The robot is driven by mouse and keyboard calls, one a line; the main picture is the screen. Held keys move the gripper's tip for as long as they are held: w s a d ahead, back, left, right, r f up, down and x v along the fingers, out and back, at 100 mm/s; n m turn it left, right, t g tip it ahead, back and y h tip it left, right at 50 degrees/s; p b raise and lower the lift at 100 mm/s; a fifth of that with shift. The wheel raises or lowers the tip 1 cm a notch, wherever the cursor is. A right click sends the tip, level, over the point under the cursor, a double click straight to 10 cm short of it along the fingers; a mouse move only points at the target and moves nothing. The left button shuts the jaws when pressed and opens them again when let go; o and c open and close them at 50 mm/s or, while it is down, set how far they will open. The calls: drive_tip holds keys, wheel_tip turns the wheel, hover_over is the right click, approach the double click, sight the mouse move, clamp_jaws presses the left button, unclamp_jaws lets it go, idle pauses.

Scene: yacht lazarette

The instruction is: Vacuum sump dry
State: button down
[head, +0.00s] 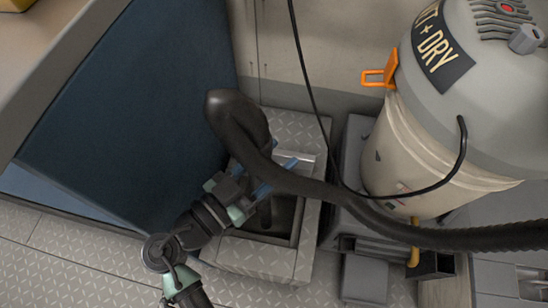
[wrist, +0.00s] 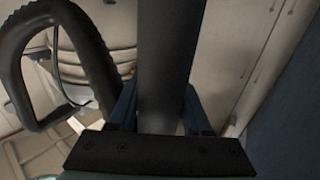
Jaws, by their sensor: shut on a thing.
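My gripper (head: 274,180) is shut on the black vacuum hose wand (head: 264,212) above the sump. In the wrist view the wand (wrist: 170,60) stands between the two blue fingers of my gripper (wrist: 165,108). The sump (head: 270,238) is a square, dark recess in a grey tread-plate box, and the wand's lower end reaches into its opening. Whether the tip touches the bottom, and whether water is there, I cannot tell. The ribbed hose (head: 440,236) runs right from the wand. The wet-and-dry vacuum (head: 425,150), grey-topped with a cream drum, stands at the right.
A blue panel (head: 130,110) stands left of the sump. A thin black cord (head: 312,95) hangs across the middle. Grey boxes (head: 365,278) stand below the vacuum. Tread-plate floor (head: 70,260) lies clear at the lower left.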

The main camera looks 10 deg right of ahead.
wheel_tip(320, 180, up, 21)
drive_tip(key=p, duration=1.3)
drive_tip(key=shift+r+p, duration=0.2)
drive_tip(key=shift+p, duration=0.15)
